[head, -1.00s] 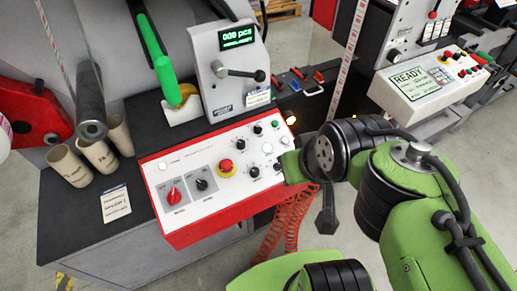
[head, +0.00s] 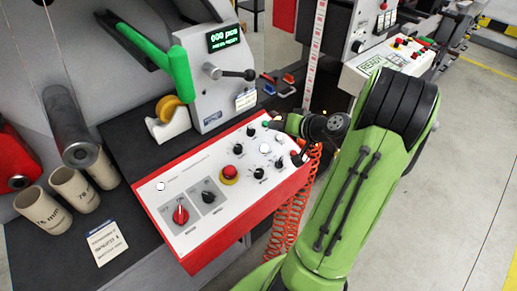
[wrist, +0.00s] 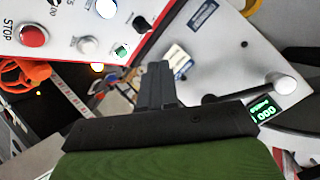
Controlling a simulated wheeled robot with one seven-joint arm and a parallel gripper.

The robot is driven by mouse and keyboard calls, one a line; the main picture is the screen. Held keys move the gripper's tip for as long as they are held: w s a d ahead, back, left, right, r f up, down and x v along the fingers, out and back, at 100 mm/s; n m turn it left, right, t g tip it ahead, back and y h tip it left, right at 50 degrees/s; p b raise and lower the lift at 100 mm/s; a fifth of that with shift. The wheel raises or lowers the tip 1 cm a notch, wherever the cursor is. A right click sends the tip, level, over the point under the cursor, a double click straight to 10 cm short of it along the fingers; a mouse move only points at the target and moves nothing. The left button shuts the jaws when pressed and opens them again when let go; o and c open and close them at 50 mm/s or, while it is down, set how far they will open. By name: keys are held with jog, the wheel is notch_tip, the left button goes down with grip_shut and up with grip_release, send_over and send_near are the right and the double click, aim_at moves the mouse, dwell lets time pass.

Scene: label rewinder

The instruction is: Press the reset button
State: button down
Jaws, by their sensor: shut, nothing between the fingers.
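The control panel (head: 215,170) is white with a red rim. No label reading reset is legible, so I cannot tell which button is the reset button. A green button (head: 266,124) sits at its far right corner, and it also shows in the wrist view (wrist: 122,50). Beside it in the wrist view are a white button (wrist: 88,45) and a red button marked STOP (wrist: 33,36). My gripper (wrist: 155,68) is shut and empty. In the head view its tip appears close to the green button; contact cannot be told.
A counter display (head: 223,37) reads about "000 pcs" above the panel. A red stop knob with yellow collar (head: 229,173) and a red rotary switch (head: 180,214) stand on the panel. Cardboard cores (head: 74,190) are at left. Orange coiled hose (head: 290,215) hangs at right.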

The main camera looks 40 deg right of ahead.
aim_at(264, 148)
jog(key=shift+a+f, duration=0.1)
jog(key=f+b, duration=0.2)
jog(key=w+f+b, duration=0.1)
jog(key=f+b, duration=0.1)
jog(key=f, duration=0.1)
jog(key=w+f+b, duration=0.1)
jog(key=f+b, duration=0.1)
jog(key=f, duration=0.1)
jog(key=shift+w+f, duration=0.15)
jog(key=shift+w, duration=0.05)
jog(key=shift+f+b, duration=0.1)
jog(key=shift+b, duration=0.2)
dwell(1.5)
jog(key=shift+w+f+b, duration=0.1)
jog(key=shift+f+b, duration=0.2)
jog(key=shift+w+f+b, duration=0.1)
jog(key=shift+f+b, duration=0.3)
jog(key=shift+b, duration=0.05)
dwell(0.5)
jog(key=shift+s+r+p, duration=0.2)
jog(key=shift+r+p, duration=0.3)
jog(key=shift+r, duration=0.35)
jog(key=shift+r, duration=0.1)
